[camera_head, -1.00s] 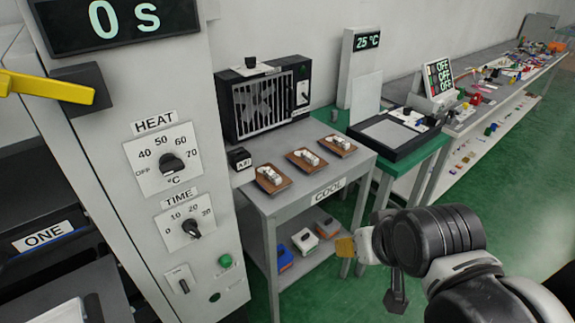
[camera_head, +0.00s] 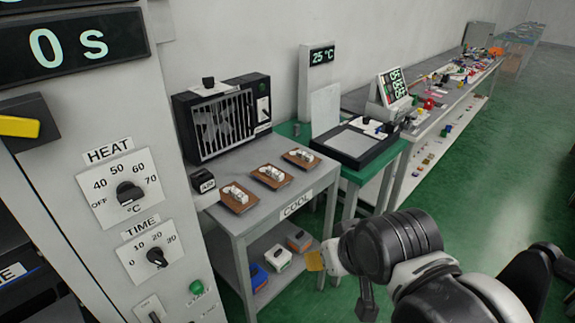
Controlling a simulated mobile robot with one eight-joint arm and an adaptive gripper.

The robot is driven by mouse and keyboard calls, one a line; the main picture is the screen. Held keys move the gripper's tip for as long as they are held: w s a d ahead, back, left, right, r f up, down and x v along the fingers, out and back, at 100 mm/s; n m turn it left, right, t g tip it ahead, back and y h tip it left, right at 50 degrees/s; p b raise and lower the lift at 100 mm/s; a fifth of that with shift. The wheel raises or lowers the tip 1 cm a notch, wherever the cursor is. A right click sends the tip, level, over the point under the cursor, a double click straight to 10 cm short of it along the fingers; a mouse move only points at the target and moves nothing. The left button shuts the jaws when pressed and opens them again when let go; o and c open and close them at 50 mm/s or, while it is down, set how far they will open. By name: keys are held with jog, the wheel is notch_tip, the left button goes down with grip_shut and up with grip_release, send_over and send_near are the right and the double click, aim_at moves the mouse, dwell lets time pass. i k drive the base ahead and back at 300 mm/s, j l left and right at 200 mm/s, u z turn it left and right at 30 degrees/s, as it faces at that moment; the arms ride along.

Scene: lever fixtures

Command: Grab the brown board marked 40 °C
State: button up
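Three brown boards with white pieces on top lie in a row on the grey table marked COOL (camera_head: 256,209): a left board (camera_head: 250,206), a middle board (camera_head: 286,183) and a right board (camera_head: 314,163). Any 40 °C marking on them is too small to read.
A black fan box (camera_head: 222,118) stands behind the boards. A grey HEAT and TIME panel (camera_head: 120,235) rises at the left. A green table (camera_head: 372,174) with a black tray stands beside the grey one. A long cluttered bench (camera_head: 462,95) runs back right. Green floor is open at the right.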

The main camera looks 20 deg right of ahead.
aim_at(300, 157)
jog(key=i+j, duration=0.4)
jog(key=i, duration=0.15)
jog(key=i+j, duration=0.4)
jog(key=i, duration=0.15)
